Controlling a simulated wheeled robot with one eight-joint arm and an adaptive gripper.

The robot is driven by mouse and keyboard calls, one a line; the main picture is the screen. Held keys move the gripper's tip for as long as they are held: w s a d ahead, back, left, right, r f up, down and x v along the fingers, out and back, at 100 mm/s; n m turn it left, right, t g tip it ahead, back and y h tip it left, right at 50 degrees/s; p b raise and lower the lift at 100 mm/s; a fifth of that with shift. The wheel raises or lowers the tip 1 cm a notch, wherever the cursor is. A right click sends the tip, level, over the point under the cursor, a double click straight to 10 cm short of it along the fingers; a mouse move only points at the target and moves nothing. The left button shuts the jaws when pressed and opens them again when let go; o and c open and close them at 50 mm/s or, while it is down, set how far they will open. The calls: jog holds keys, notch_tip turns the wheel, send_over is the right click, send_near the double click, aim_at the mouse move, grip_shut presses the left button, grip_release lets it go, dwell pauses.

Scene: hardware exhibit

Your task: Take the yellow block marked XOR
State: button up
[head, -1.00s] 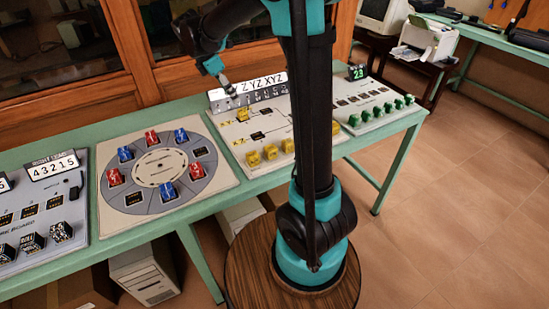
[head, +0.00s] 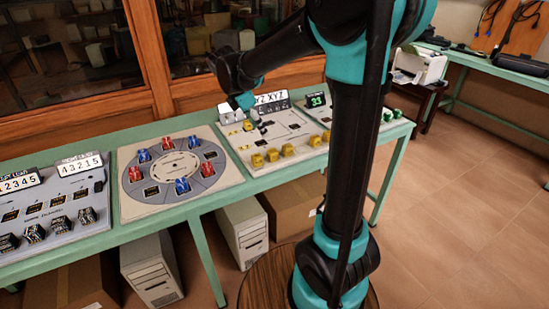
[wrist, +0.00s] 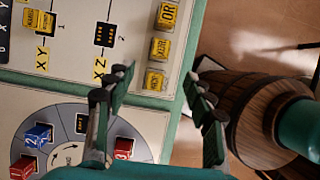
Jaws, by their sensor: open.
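Several yellow blocks stand in a row along the front edge of the logic board in the head view, the leftmost one (head: 257,161) included. In the wrist view three of them show: a top block (wrist: 168,14) whose visible letters read like OR, a middle block (wrist: 160,48) and a lower block (wrist: 154,80). I cannot tell which is marked XOR. Another yellow block (wrist: 38,20) sits in a slot near the XY label. My gripper (wrist: 160,74) is open and empty, its fingers either side of the lower block in the picture, apparently above it. In the head view my gripper (head: 255,119) hangs over the board's left part.
A round dial board (head: 128,205) with red and blue blocks lies to the left. The green table (head: 200,211) carries the boards. A wooden barrel (wrist: 245,110) shows right of my gripper in the wrist view.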

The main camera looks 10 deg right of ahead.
aim_at(273, 151)
jog(key=x, duration=1.4)
jog(key=shift+r, duration=0.1)
jog(key=c, duration=1.2)
jog(key=shift+r, duration=0.1)
